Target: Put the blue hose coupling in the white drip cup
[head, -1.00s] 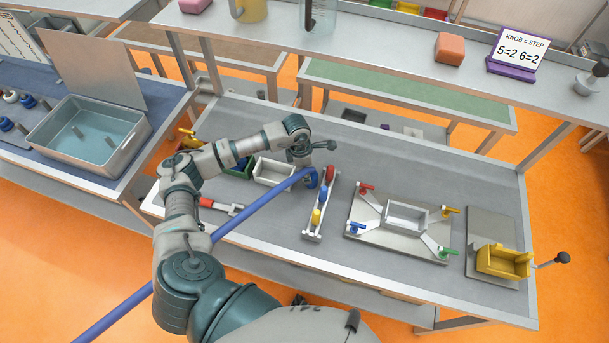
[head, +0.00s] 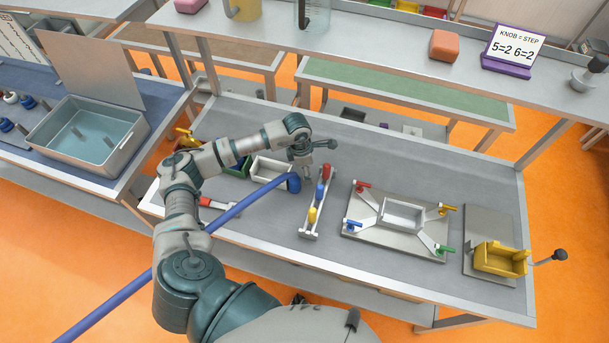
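The blue hose coupling (head: 294,183) is at the end of a long blue hose (head: 220,218) that rises from the lower left. It appears just below and left of my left gripper (head: 307,174). The fingers are small and pointed down, and I cannot tell whether they are open or touch the coupling. A white open cup (head: 258,176), likely the drip cup, stands left of the gripper, with the coupling near its right front corner. I see nothing inside the cup. My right gripper is not in view.
A narrow rack (head: 306,233) with red, blue and yellow pieces stands right of the coupling. Further right are a metal plate (head: 375,243) with coloured knobs and a white tray, and a yellow fixture (head: 498,263). A red-handled tool (head: 213,203) lies at the left.

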